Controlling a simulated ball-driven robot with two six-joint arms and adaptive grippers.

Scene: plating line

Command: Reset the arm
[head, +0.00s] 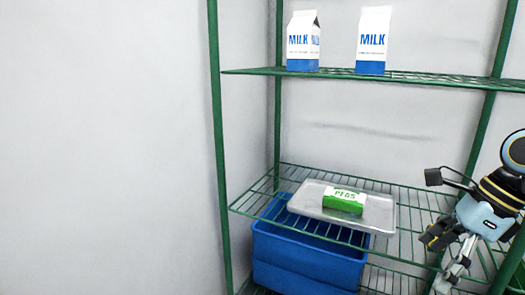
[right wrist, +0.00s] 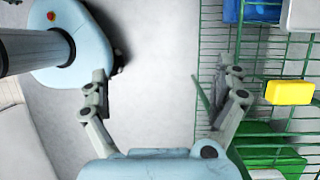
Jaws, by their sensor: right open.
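My right gripper (head: 444,256) is at the right side of the head view, in front of the green wire rack, to the right of the tray and apart from it. In the right wrist view its two fingers (right wrist: 163,92) are spread wide with nothing between them, over the grey floor beside the rack. The ends of the right arm's links are cut off by the head view's right edge. My left gripper shows in neither view.
The green rack (head: 217,130) holds two milk cartons (head: 302,42) (head: 371,42) on its upper shelf. Below are a grey tray (head: 310,207) with a green PEAS box (head: 344,202) and a blue bin (head: 300,263). A yellow block (right wrist: 290,92) sits close to the right finger. Left floor is clear.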

